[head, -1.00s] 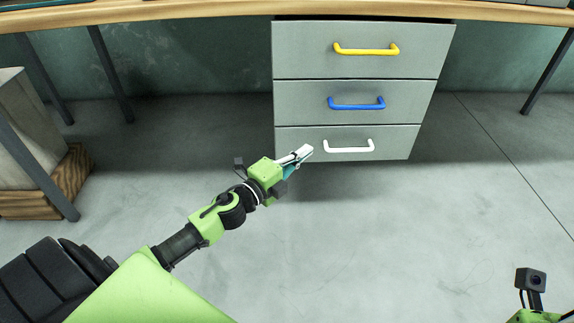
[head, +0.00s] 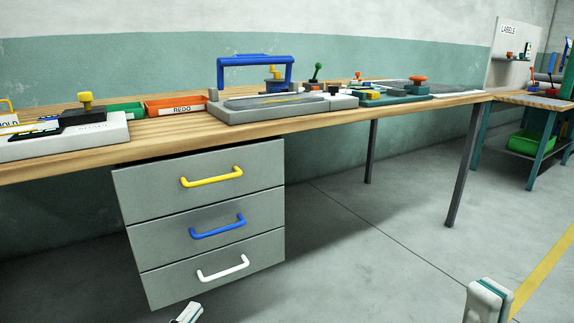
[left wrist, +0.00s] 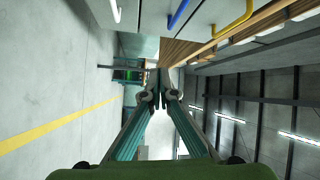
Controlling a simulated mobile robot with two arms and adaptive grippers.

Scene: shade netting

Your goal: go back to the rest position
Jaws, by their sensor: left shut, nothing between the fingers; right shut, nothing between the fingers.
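My left gripper (head: 187,313) shows only as a pale tip at the bottom edge of the head view, just below the bottom drawer. In the left wrist view its fingers (left wrist: 160,92) are together with nothing between them. My right gripper (head: 487,300) shows at the bottom right of the head view, over bare floor, shut and empty. The grey drawer unit (head: 205,220) has three closed drawers, with a yellow handle (head: 212,177), a blue handle (head: 217,227) and a white handle (head: 223,268). Neither gripper touches a handle. Most of both arms is out of view.
The wooden bench (head: 180,130) runs above the drawers. A grey fixture with a blue handle (head: 254,62), an orange REDO bin (head: 174,107) and other gear stand on it. A bench leg (head: 462,165) stands at right. Floor (head: 370,270) in front is clear.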

